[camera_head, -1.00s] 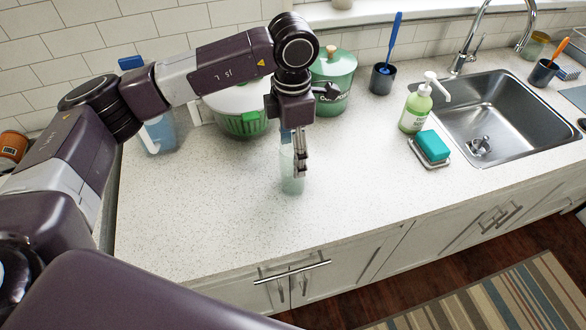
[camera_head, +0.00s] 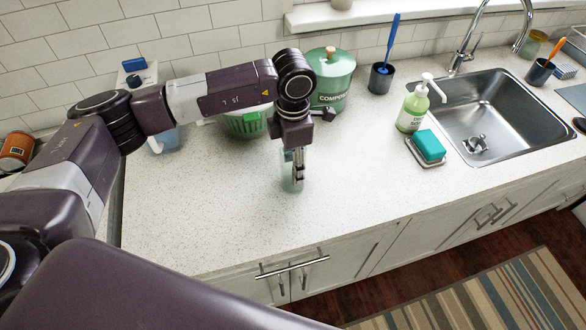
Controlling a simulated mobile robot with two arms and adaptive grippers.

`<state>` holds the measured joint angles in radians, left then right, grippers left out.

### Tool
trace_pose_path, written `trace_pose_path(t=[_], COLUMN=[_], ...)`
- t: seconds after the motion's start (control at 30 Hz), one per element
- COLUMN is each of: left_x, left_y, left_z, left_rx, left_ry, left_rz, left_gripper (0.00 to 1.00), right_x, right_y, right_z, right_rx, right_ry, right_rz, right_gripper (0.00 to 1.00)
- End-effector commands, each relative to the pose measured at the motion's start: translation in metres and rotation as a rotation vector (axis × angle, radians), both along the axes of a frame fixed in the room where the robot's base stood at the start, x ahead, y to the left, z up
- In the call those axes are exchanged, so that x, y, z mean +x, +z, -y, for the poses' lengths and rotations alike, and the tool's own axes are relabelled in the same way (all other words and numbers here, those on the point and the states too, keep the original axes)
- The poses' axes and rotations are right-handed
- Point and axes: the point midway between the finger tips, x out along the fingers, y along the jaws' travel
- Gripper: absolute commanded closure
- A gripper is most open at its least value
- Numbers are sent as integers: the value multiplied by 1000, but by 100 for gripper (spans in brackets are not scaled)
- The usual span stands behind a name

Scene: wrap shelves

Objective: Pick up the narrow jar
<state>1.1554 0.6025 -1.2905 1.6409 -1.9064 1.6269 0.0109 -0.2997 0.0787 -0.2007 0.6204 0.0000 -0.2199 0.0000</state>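The narrow jar (camera_head: 287,183) is a pale, see-through greenish jar standing upright on the speckled white counter, near the middle of the view. My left gripper (camera_head: 298,178) points down at the jar. Its fingers overlap the jar in the picture and hide much of it, and the jar's top is covered by the gripper. I cannot tell whether the fingers are closed on the jar or only around or beside it. My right gripper is not in view.
A green compost bin (camera_head: 331,80) and a green colander (camera_head: 243,124) stand behind my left arm. A soap bottle (camera_head: 411,108), a teal sponge on a dish (camera_head: 429,146) and the sink (camera_head: 505,118) are at the right. The counter front (camera_head: 240,215) is clear.

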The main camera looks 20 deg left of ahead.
Motion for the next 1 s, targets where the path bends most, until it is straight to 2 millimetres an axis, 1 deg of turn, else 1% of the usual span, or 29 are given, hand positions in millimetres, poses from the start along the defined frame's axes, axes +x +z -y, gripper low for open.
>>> trace_pose_path(t=[0.03,0.1,0.37,0.47,0.57,0.67,0.77,0.87,1.0], left_x=[0,0,1,1,1,2,2,2,2], left_y=[0,0,2,6,14,29,52,82,126], left_z=[0,0,0,0,0,0,0,1,1], left_rx=[0,0,-1,-2,-1,-1,-2,-2,-2], left_ry=[0,0,0,0,-1,-2,-1,-2,0], left_rz=[0,0,2,3,4,7,8,10,8], left_gripper=[77,85,85,85,85,85,85,85,85], right_x=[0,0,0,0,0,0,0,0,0], right_y=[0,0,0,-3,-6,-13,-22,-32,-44], right_z=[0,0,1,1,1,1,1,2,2], right_rx=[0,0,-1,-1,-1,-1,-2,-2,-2], right_ry=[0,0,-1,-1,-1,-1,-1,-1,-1], right_rz=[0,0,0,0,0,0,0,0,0], right_gripper=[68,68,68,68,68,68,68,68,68])
